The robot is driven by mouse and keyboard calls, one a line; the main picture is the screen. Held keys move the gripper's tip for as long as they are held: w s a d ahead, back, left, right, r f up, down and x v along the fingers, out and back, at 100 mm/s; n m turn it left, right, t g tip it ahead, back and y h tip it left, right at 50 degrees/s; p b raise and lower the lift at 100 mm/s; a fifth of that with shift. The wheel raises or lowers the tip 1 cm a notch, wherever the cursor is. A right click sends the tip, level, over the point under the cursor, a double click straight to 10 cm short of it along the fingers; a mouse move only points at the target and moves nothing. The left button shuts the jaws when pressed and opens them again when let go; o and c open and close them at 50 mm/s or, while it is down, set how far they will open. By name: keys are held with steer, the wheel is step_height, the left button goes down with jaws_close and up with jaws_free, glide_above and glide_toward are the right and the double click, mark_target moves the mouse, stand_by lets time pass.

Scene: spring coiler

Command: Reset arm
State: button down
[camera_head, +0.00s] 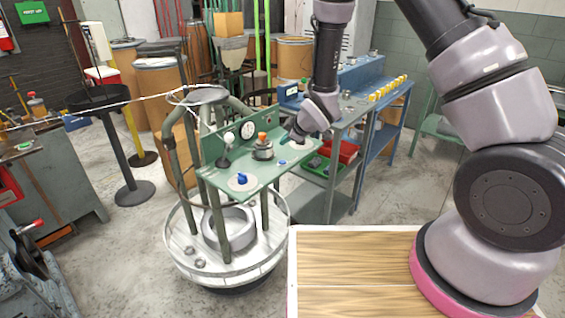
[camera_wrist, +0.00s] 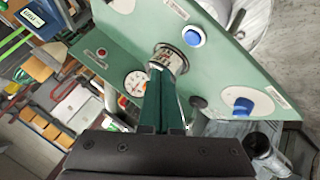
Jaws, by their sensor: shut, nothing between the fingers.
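My arm reaches in from the right of the head view. My gripper (camera_head: 288,138) hangs above the right end of the green control panel (camera_head: 210,172) of the spring coiler. In the wrist view the two slim dark fingers (camera_wrist: 163,76) are together with nothing held. They overlap the silver knob (camera_wrist: 168,57) in that picture; I cannot tell the gap between them. A blue knob (camera_head: 242,179), a flat blue button (camera_head: 282,162) and a round gauge (camera_head: 248,130) are also on the panel.
The coiler's round white base (camera_head: 185,245) stands below the panel. A blue bench (camera_head: 365,75) with yellow knobs and a red bin (camera_head: 338,150) are behind my gripper. A wooden top (camera_head: 345,270) lies in front. Brown drums (camera_head: 157,90) stand at the back.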

stand_by(0.5)
steer(key=d+r+m+h, duration=0.1)
steer(key=d+r+m, duration=0.4)
steer(key=r, duration=0.4)
steer(key=d+r+m+h, duration=0.2)
steer(key=d+r+m, duration=0.1)
steer(key=d+r, duration=0.6)
steer(key=s+d+r+m, duration=0.6)
steer(key=s+d+r, duration=0.25)
steer(key=r, duration=0.35)
steer(key=s+d+r+m, duration=0.1)
steer(key=s+r+m, duration=0.2)
steer(key=s, duration=0.5)
steer(key=s+d+r+m, duration=0.2)
steer(key=s+r+m, duration=0.1)
steer(key=s, duration=0.6)
steer(key=shift+s+d+r, duration=0.2)
steer(key=shift+s+d, duration=0.1)
